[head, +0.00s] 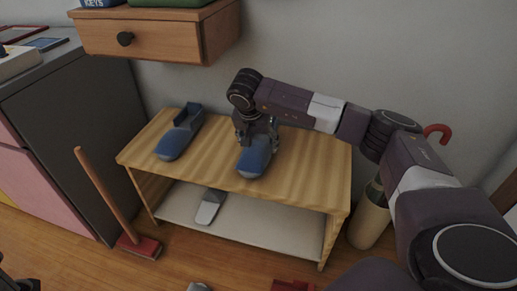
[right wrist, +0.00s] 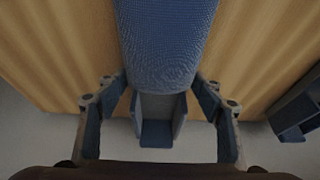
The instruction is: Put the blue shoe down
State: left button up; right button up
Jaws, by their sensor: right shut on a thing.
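The blue shoe (head: 254,160) is at the middle of the wooden shoe bench's top (head: 305,158), toe toward the front edge. It looks level and on or very close to the wood; I cannot tell if it bears fully on it. My right gripper (head: 257,130) reaches down from above and is shut on its heel end. In the right wrist view the shoe (right wrist: 166,42) lies between the two fingers (right wrist: 160,105). A second blue shoe (head: 178,138) stands on the bench top to the left; its edge shows in the right wrist view (right wrist: 298,108). A dark piece of my left gripper (head: 16,284) shows at the lower left corner.
A grey-white shoe (head: 210,207) is on the lower shelf (head: 270,222). A red-headed broom (head: 138,246) leans left of the bench. A drawer unit (head: 150,40) hangs above. A holder (head: 369,218) with a red-handled umbrella (head: 438,130) stands right. The bench top's right part is clear.

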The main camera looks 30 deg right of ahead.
jog(key=shift+w+f, duration=0.1)
jog(key=shift+f, duration=0.5)
jog(key=shift+r, duration=0.15)
jog(key=o, duration=1.4)
